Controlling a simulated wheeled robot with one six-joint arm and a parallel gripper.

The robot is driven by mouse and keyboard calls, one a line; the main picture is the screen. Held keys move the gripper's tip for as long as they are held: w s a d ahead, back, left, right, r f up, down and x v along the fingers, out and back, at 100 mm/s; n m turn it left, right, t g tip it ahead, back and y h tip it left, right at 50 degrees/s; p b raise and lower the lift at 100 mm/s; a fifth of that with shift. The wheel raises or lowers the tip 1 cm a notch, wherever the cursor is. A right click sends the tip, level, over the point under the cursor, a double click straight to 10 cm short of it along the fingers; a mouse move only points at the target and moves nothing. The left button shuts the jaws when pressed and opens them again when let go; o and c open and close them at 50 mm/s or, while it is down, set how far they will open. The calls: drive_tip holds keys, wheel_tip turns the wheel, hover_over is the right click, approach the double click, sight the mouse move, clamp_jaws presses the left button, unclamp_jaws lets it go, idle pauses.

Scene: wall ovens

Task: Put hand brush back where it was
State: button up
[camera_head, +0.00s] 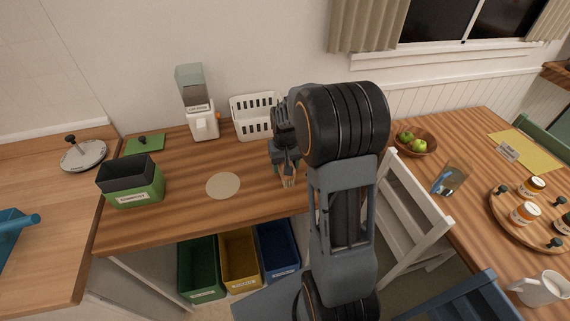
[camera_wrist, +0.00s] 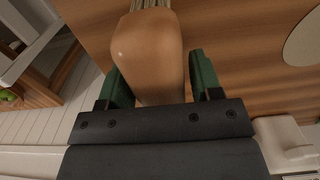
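The hand brush shows in the wrist view as a broad, rounded tan body (camera_wrist: 148,50) with pale bristles (camera_wrist: 150,4) at the top edge. Its narrower end lies between the green fingers of my gripper (camera_wrist: 160,80), which is shut on it. In the head view my gripper (camera_head: 287,165) is over the right part of the wooden counter (camera_head: 165,225), with a small tan part of the brush (camera_head: 289,181) below it. The arm hides some of the counter. I cannot tell whether the brush touches the counter.
A round beige mat (camera_head: 223,185) lies bare left of my gripper. A white basket (camera_head: 253,117), a dispenser (camera_head: 199,110) and a green-and-black bin (camera_head: 132,182) stand on the counter. Coloured bins (camera_head: 239,259) are below. A white chair (camera_head: 414,215) is at the right.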

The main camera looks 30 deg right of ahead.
drive_tip(key=shift+o, duration=0.9)
drive_tip(key=shift+r, duration=0.3)
wheel_tip(320, 180, up, 11)
drive_tip(key=shift+r, duration=0.1)
drive_tip(key=s+a+n+t, duration=0.1)
drive_tip(key=s+a, duration=0.3)
drive_tip(key=s, duration=0.4)
drive_tip(key=s+a+n+t, duration=0.1)
drive_tip(key=s+a+t, duration=0.2)
drive_tip(key=s+a, duration=0.2)
drive_tip(key=s, duration=0.2)
drive_tip(key=shift+s+a+r, duration=0.2)
drive_tip(key=shift+s+r, duration=0.2)
